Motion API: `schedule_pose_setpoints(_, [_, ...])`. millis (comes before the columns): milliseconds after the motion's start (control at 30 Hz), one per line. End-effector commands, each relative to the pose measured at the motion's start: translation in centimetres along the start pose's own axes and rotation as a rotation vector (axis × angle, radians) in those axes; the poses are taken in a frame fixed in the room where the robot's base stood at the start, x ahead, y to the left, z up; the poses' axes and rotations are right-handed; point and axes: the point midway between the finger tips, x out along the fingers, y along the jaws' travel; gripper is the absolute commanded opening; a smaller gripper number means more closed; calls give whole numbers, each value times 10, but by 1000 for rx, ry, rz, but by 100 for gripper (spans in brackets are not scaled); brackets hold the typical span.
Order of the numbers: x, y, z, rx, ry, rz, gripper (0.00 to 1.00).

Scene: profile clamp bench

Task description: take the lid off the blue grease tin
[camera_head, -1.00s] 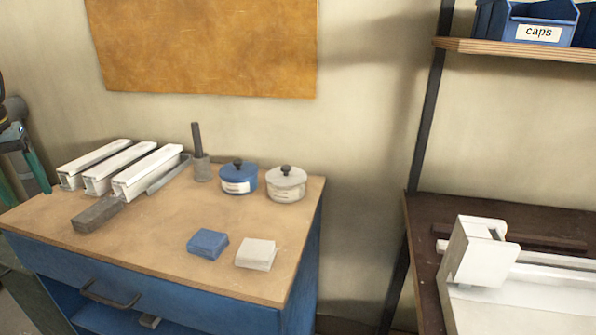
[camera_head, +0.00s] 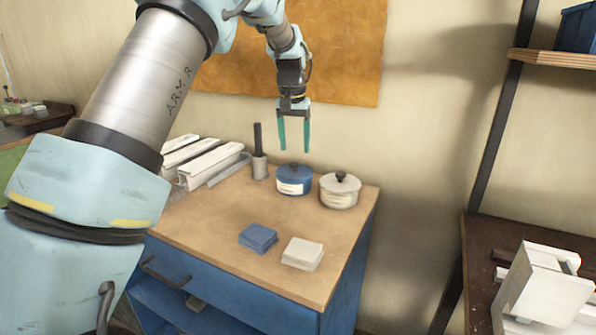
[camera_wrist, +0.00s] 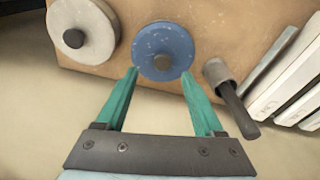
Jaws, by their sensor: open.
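The blue grease tin (camera_head: 293,181) stands upright near the back of the wooden bench top, with its blue lid on and a dark knob on top. It also shows from above in the wrist view (camera_wrist: 162,42), just beyond the fingertips. My gripper (camera_head: 295,149) points down above the tin, open and empty, its green fingers apart. In the wrist view, my gripper (camera_wrist: 158,74) has its fingertips on either side of the tin's near edge. I see no contact with the lid or knob (camera_wrist: 163,62).
A white lidded tin (camera_head: 340,192) stands right of the blue one. A dark-handled tool in a grey holder (camera_head: 260,167) and white profiles (camera_head: 212,163) are to the left. A blue block (camera_head: 258,238) and a white block (camera_head: 302,254) lie in front. The bench top (camera_head: 210,220) is clear between.

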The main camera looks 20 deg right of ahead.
Motion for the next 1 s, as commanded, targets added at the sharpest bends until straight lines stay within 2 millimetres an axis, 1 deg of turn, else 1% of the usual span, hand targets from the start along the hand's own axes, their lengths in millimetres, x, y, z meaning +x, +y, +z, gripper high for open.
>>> schedule_pose_setpoints(167, [12, 0, 0, 0, -2, -1, 70])
schedule_pose_setpoints(333, [37, -1, -2, 0, -3, 0, 70])
schedule_pose_setpoints(433, [49, -1, -2, 0, -1, 0, 70])
schedule_pose_setpoints(533, [55, -1, -2, 0, 0, 0, 70])
schedule_pose_setpoints(733, [56, -1, -2, 0, 2, 1, 70])
schedule_pose_setpoints(767, [56, -1, -2, 0, 2, 0, 68])
schedule_pose_setpoints(1000, [56, -1, -2, 0, 1, 0, 40])
